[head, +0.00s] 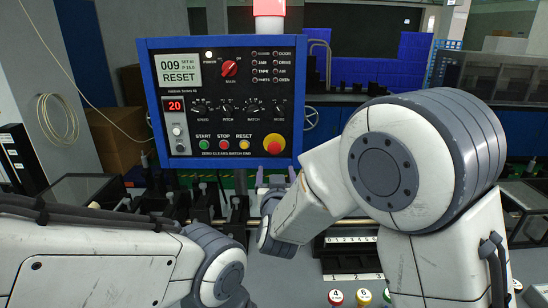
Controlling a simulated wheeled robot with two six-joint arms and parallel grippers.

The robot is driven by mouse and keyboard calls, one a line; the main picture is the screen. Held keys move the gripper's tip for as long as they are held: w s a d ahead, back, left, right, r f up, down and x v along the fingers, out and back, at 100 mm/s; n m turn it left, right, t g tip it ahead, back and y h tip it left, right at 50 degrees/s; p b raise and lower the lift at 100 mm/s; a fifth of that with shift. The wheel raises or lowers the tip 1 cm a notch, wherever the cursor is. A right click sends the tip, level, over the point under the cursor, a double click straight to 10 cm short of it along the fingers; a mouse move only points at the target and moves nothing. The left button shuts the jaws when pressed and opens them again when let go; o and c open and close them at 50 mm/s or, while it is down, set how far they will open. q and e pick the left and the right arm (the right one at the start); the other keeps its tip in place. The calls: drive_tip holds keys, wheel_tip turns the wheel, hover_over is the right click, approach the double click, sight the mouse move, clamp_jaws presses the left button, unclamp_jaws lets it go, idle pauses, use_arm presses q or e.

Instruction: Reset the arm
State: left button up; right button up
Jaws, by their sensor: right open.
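A blue-framed control panel (225,105) stands upright ahead of me. Its screen (181,71) reads "009" and "RESET", and a red display (174,105) reads "20". The bottom row holds a green START button (204,146), a red STOP button (224,146) and a yellow RESET button (243,146). A red mushroom button (274,144) on a yellow base sits right of them. My right gripper (277,176) is open, fingers up, just below the panel's lower right corner in the picture. It appears empty. My left arm comes in low at the left; its gripper is out of view.
A red lamp (269,8) tops the panel. Blue bins (413,48) stand at the back. A brown box (116,135) stands left of the panel.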

drive_tip(key=s+d+f+g, duration=0.7)
drive_tip(key=s+d+f, duration=0.15)
drive_tip(key=s, duration=0.35)
drive_tip(key=s+d+f+g, duration=0.8)
drive_tip(key=s+d, duration=0.1)
drive_tip(key=s, duration=0.3)
drive_tip(key=s+a+r+n+g, duration=0.1)
drive_tip(key=s+a+r+n, duration=0.1)
drive_tip(key=s+a, duration=0.4)
drive_tip(key=s+a+r+n+g, duration=0.1)
drive_tip(key=s+a+r+n, duration=0.2)
drive_tip(key=s+a+n, duration=0.2)
drive_tip(key=shift+s+a+r+y, duration=0.3)
drive_tip(key=shift+s+a, duration=0.75)
use_arm(q)
drive_tip(key=shift+c, duration=0.3)
